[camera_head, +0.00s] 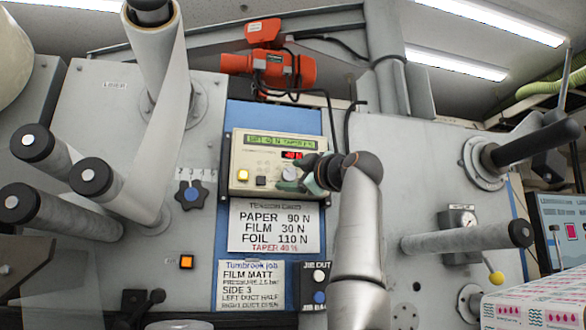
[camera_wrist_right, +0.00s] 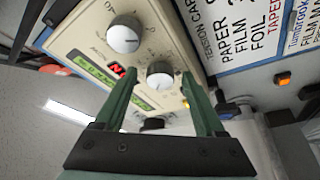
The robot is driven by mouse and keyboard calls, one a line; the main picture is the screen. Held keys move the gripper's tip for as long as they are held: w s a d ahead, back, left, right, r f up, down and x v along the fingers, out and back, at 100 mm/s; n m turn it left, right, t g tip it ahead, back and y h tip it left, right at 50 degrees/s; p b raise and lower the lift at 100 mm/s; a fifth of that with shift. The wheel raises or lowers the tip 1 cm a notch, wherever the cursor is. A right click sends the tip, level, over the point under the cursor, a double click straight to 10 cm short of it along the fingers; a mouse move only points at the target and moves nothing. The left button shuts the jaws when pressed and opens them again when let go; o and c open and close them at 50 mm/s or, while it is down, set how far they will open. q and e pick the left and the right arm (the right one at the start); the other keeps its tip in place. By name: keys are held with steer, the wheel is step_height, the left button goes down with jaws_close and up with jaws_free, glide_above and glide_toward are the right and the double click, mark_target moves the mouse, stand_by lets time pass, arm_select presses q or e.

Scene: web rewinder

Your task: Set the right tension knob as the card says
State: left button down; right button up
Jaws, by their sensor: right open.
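The tension panel (camera_head: 238,150) has a green text display whose small digits I cannot read surely, and a red readout. A white knob (camera_head: 290,173) shows on it beside my right gripper (camera_head: 306,177). In the wrist view, one knob (camera_wrist_right: 160,76) appears between the open, empty green fingers of my right gripper (camera_wrist_right: 160,88). The tension card (camera_head: 275,226) below reads paper 90 N, film 30 N, foil 110 N, taper 40 %. My left gripper is out of view.
A job card (camera_head: 250,286) below names film matt. Beside it is a box (camera_head: 307,285) with white and blue buttons. An orange button (camera_head: 186,262) and star knob (camera_head: 191,194) are at left. Rollers (camera_head: 470,240) stick out on both sides.

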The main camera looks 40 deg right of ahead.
steer(key=shift+c, duration=0.2)
jaws_close()
stand_by(0.4)
